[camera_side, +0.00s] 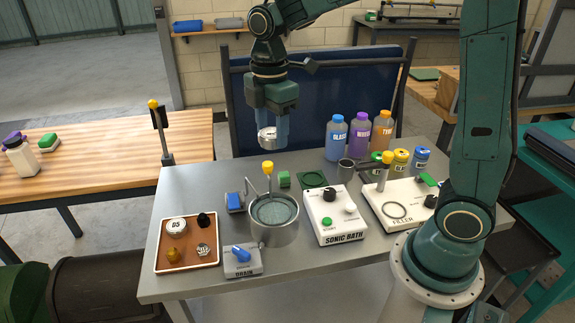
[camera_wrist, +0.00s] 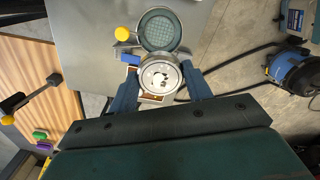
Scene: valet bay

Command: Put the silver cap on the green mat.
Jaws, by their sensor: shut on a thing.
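The silver cap (camera_side: 267,134) is a round metal piece held between the blue fingers of my gripper (camera_side: 268,144). My gripper is shut on it, high above the grey table. In the wrist view the cap (camera_wrist: 160,74) shows its round face between the fingertips (camera_wrist: 161,82). The green mat (camera_side: 304,181) is a small dark green square on the table, behind the sonic bath and to the right of and below my gripper in the side view. A darker round outline shows on it. I cannot make out the mat in the wrist view.
A round basin (camera_side: 274,232) with a mesh and a yellow-knobbed lever (camera_side: 267,168) stands in front of the mat. The sonic bath (camera_side: 336,214), filler (camera_side: 405,204), bottles (camera_side: 360,137) and brown tray (camera_side: 188,258) crowd the table.

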